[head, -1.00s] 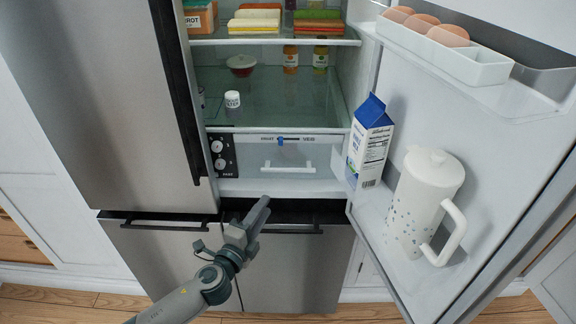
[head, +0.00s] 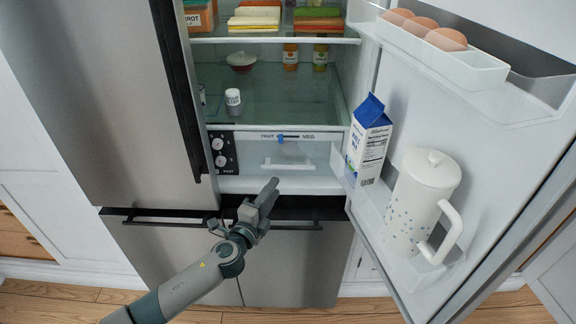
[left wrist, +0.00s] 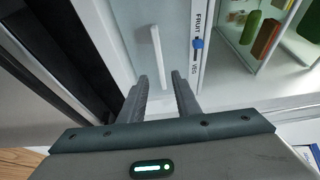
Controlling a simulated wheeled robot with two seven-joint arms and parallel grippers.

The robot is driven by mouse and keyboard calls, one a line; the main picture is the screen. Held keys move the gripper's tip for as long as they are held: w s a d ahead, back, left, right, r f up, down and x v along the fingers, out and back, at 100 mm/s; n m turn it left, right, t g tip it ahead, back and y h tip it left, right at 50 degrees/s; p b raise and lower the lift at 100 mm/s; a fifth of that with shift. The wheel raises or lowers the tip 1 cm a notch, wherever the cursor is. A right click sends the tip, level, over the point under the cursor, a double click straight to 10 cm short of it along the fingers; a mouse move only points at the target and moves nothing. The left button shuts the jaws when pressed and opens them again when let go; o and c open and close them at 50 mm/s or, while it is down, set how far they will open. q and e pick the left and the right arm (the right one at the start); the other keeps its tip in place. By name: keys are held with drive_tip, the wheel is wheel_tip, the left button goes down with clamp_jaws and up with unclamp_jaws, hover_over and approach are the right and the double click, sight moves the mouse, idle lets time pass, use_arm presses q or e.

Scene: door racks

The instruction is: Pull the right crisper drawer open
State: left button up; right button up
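The crisper drawer (head: 310,152) is a pale, see-through front low in the fridge, below the glass shelf, and looks shut. Its white bar handle (head: 288,166) runs across the front. The handle also shows in the left wrist view (left wrist: 157,57), ahead of the fingertips and in line with the gap between them. My left gripper (head: 273,185) is in front of the drawer, just below and left of the handle. In the left wrist view its two fingers (left wrist: 160,86) are apart with nothing between them. My right gripper is not in view.
A blue-marked slider (head: 281,139) sits above the handle, and a dark dial panel (head: 222,152) is at its left. The open door at right holds a milk carton (head: 368,145), a white pitcher (head: 418,205) and an egg tray (head: 440,50). A closed steel door (head: 110,100) stands left.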

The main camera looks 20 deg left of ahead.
sight(287, 169)
use_arm(q)
drive_tip(key=w, duration=0.4)
drive_tip(key=w+d, duration=0.1)
drive_tip(key=w, duration=0.2)
drive_tip(key=w+p, duration=0.1)
drive_tip(key=w, duration=0.3)
drive_tip(key=shift+w+d, duration=0.15)
drive_tip(key=shift+w, duration=0.15)
drive_tip(key=shift+c, duration=0.6)
